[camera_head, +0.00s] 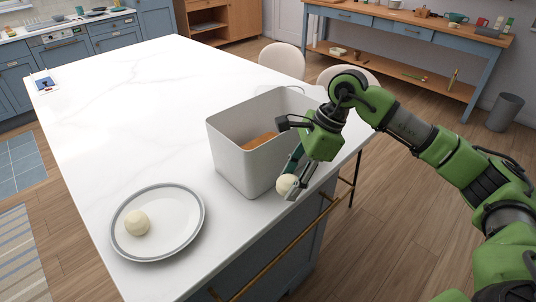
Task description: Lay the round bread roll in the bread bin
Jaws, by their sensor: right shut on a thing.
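A pale, round bread roll (286,183) is between the fingertips of my right gripper (292,186), which is shut on it. The gripper points down at the near right side of the bread bin (238,166), outside its wall. The roll is partly hidden by the fingers. The bin is a light grey, open-topped box on the white counter, with something orange-brown (262,141) lying inside, partly hidden by the walls and gripper. A second pale round roll (137,223) lies on a grey-rimmed plate (182,225) at the left. My left gripper is not in view.
The white counter (130,100) is clear behind and left of the bin. Its near edge runs just below the held roll. Two pale chairs (283,59) stand at the far side. A blue workbench (400,30) with pots is beyond.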

